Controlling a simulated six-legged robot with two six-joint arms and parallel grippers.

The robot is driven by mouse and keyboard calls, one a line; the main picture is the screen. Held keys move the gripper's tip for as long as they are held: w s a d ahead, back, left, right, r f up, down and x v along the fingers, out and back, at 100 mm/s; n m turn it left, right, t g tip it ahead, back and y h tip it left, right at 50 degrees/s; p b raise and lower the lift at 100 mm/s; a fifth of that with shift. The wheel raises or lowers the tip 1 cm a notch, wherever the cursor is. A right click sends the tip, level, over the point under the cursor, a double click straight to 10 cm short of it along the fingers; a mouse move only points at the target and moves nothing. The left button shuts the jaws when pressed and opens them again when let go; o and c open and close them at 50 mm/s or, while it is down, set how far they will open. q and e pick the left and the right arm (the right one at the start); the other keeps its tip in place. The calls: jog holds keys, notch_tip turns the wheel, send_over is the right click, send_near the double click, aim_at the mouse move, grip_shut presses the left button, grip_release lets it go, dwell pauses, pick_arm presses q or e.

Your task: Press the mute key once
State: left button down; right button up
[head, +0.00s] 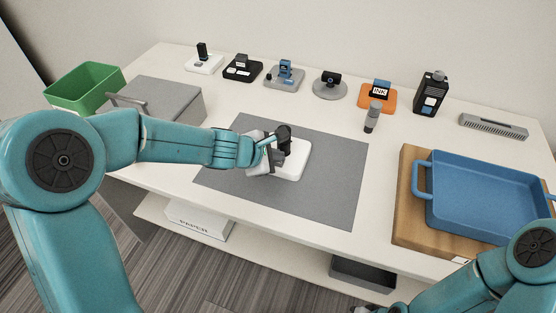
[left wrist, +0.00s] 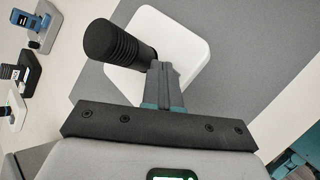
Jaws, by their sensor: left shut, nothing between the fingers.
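A black microphone (head: 284,134) on a white square base (head: 294,164) stands on the grey mat. In the left wrist view the microphone (left wrist: 112,42) is a ribbed black cylinder over the white base (left wrist: 180,38). My left gripper (head: 276,157) is shut and empty, with its fingertips over the base, close beside the microphone. In the left wrist view the closed fingers (left wrist: 163,82) overlap the base; I cannot tell whether they touch it. I cannot make out the mute key; the gripper covers part of the base.
Several small devices stand along the back, including one on an orange base (head: 377,97). A grey-capped bottle (head: 372,117) stands behind the mat (head: 335,195). A blue tray (head: 480,195) on a wooden board is at right. A green bin (head: 86,88) and grey box (head: 160,98) are at left.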

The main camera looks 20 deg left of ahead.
aim_at(276, 164)
pick_arm(q)
jog(key=shift+r+p, duration=0.75)
jog(key=shift+r, duration=0.05)
notch_tip(276, 164, up, 5)
jog(key=p, duration=0.5)
jog(key=shift+r, duration=0.1)
jog(key=shift+s, duration=0.15)
dwell(0.4)
